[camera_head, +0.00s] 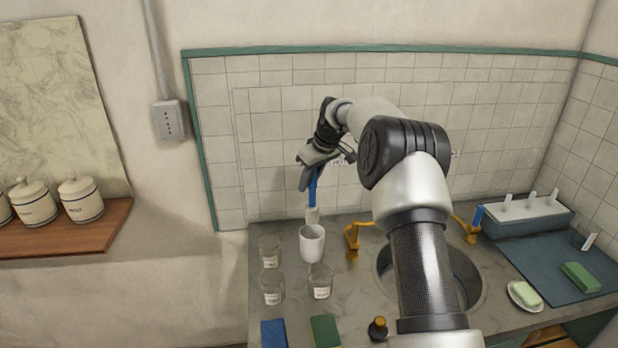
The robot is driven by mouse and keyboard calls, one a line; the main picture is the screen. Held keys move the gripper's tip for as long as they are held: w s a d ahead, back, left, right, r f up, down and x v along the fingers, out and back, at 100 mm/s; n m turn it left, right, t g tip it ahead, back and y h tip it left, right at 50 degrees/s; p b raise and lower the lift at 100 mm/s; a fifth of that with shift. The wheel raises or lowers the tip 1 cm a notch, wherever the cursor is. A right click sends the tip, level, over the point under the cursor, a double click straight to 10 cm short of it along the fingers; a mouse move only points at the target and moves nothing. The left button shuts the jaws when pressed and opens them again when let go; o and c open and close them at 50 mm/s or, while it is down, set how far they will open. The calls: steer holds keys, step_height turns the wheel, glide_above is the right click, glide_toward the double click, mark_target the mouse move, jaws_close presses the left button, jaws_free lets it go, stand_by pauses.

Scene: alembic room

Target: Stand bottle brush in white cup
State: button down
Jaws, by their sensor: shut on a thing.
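The bottle brush (312,190) has a blue handle and a pale head that points down. My gripper (309,171) is shut on the upper part of its handle and holds it roughly upright. The white cup (312,244) stands on the grey counter to the left of the sink. The brush head shows just above the cup's rim, in line with the cup's far side. I cannot tell from this view whether its tip is inside the cup or behind it.
Several labelled glass jars (271,288) stand close to the cup, left and front. A brass tap (353,238) is right of it, beside the sink (470,282). A blue sponge (273,333), a green sponge (325,330) and a dark bottle (377,328) are at the front.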

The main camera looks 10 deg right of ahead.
mark_target(309, 208)
steer(key=shift+f+b, duration=2.85)
steer(key=shift+f, duration=2.1)
steer(key=c, duration=1.4)
jaws_free()
steer(key=shift+c, duration=0.2)
steer(key=v, duration=1.7)
steer(key=shift+r, duration=0.25)
